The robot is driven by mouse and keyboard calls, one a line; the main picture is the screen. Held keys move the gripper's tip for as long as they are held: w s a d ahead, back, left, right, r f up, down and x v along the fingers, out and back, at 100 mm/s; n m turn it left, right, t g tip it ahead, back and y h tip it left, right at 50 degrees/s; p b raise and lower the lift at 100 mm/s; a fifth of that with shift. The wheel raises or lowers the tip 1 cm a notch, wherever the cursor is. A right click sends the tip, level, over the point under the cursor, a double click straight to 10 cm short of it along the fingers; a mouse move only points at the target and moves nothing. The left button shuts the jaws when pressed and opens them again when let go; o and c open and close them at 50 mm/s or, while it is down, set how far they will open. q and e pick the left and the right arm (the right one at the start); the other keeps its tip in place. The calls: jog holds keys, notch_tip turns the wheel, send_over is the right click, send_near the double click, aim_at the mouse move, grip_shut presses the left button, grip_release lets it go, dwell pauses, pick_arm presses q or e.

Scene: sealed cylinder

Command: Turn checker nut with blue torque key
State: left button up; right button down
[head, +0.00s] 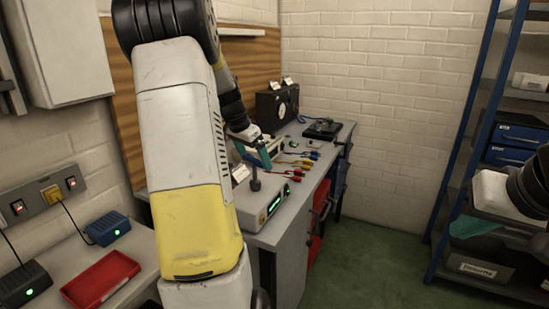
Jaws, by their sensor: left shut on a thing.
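The checker appears to be a grey box (262,209) with a lit green display, at the near end of the grey bench. A dark upright post with a knob (255,181) stands on it; I cannot make out the nut itself. My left gripper (266,157) has teal fingers and is above and behind the box, apart from the post. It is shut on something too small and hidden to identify. I cannot single out the blue torque key. What looks like my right gripper (475,226) hangs at the right by the shelf; its jaws are unclear.
Small yellow, red and blue-handled items (306,161) lie on the bench beyond the box. A black case (277,107) stands behind. A red tray (101,280) lies on the left bench. A blue-framed shelf (463,140) stands right. The green floor between is clear.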

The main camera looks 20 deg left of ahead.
pick_arm(q)
jog(key=shift+a+m+h, duration=0.1)
jog(key=shift+m+h, duration=0.3)
jog(key=shift+m, duration=0.6)
jog(key=m+g, duration=0.1)
jog(key=m, duration=0.2)
jog(key=shift+h, duration=0.4)
jog(key=m+g, duration=0.1)
jog(key=m, duration=0.1)
jog(key=m+g, duration=0.1)
jog(key=m, duration=0.2)
jog(key=shift+r+h, duration=0.1)
jog(key=shift+h, duration=0.3)
